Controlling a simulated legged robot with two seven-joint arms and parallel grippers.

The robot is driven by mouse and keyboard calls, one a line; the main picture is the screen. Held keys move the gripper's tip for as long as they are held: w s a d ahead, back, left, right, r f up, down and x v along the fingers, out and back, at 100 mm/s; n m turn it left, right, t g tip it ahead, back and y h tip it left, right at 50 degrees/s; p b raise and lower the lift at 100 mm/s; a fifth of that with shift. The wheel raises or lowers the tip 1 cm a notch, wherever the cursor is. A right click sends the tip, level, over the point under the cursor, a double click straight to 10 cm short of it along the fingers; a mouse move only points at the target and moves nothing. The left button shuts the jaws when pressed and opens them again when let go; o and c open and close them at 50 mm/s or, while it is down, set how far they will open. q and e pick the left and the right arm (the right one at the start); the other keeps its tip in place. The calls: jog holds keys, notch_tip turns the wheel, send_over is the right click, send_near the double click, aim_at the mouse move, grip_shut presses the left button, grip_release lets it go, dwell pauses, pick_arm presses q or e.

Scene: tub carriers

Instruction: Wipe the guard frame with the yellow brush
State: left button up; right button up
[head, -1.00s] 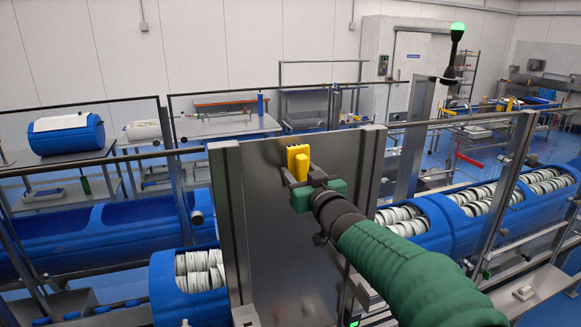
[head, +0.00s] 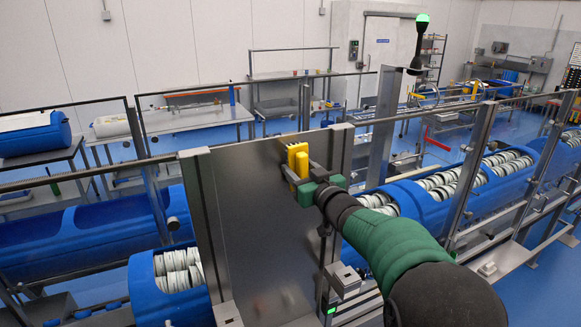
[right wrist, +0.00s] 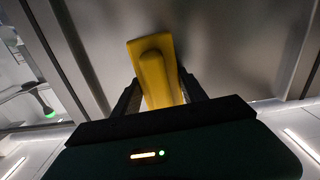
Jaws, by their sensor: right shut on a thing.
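The yellow brush (head: 298,160) is in my right gripper (head: 304,184), up against the upper part of the guard frame's grey metal panel (head: 250,220). The gripper is shut on the brush's handle. In the right wrist view the brush (right wrist: 156,72) sits between the two fingers (right wrist: 160,98), with its back toward the camera and the panel (right wrist: 230,45) behind it. Its bristle side faces the panel; I cannot tell for sure whether it touches. My left gripper is not in view.
Blue tub carriers with stacks of white round items stand right (head: 440,195) and left (head: 175,285) of the panel. Clear guard panes with metal posts (head: 473,165) flank it. Work tables (head: 195,118) stand farther back.

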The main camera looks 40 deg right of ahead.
jog(key=d, duration=0.2)
jog(key=s+d+p, duration=0.1)
jog(key=d, duration=0.1)
jog(key=shift+d+p, duration=0.1)
jog(key=shift+p, duration=0.2)
jog(key=v, duration=0.6)
dwell(0.5)
